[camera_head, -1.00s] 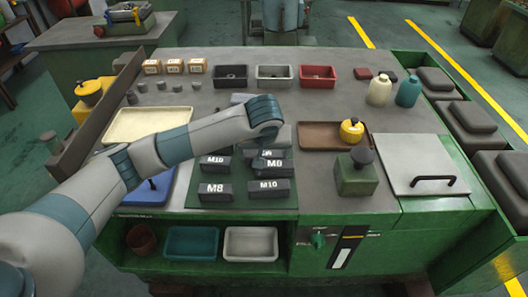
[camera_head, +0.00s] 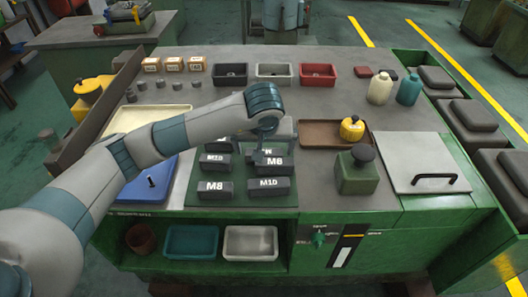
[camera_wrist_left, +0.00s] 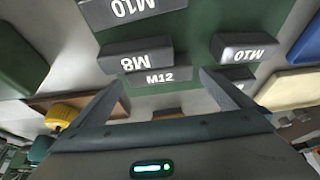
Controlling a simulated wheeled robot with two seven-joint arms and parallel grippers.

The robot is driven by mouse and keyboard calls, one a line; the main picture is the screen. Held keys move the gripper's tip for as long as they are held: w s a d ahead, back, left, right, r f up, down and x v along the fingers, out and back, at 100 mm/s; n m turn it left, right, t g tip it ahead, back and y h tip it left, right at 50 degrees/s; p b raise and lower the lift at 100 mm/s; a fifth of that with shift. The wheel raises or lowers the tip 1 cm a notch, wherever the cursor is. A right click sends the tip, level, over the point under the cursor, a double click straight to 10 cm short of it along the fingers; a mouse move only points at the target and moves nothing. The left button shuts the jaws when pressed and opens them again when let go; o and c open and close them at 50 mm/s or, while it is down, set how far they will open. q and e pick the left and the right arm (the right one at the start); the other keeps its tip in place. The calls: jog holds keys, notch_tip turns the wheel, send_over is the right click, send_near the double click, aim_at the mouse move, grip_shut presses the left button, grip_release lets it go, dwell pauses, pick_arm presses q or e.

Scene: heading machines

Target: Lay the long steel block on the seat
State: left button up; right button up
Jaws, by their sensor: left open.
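Several dark steel blocks with white size labels lie on a green mat (camera_head: 237,200). They are an M8 block (camera_head: 215,188), an M10 block (camera_head: 268,187), another M10 block (camera_head: 215,161) and a further M8 block (camera_wrist_left: 135,58). An M12 block (camera_wrist_left: 160,78) lies behind that last one, mostly hidden by my arm in the head view. I cannot tell which block is the long one, nor pick out the seat. My left gripper (camera_wrist_left: 162,76) is open and empty, pointing down, its fingers apart on either side of the M12 block in the wrist view. My right gripper is out of view.
A brown tray (camera_head: 308,144) with a yellow object stands right of the mat, near a green block with a knob (camera_head: 357,175). A cream tray (camera_head: 170,115) and blue plate (camera_head: 158,185) lie left. Small black, grey and red bins line the back.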

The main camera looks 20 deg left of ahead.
pick_arm(q)
jog(key=b+v, duration=0.1)
jog(key=v, duration=0.6)
jog(key=shift+r+b, duration=0.15)
jog(key=shift+b, duration=0.15)
jog(key=shift+v, duration=0.85)
jog(key=shift+s, duration=0.1)
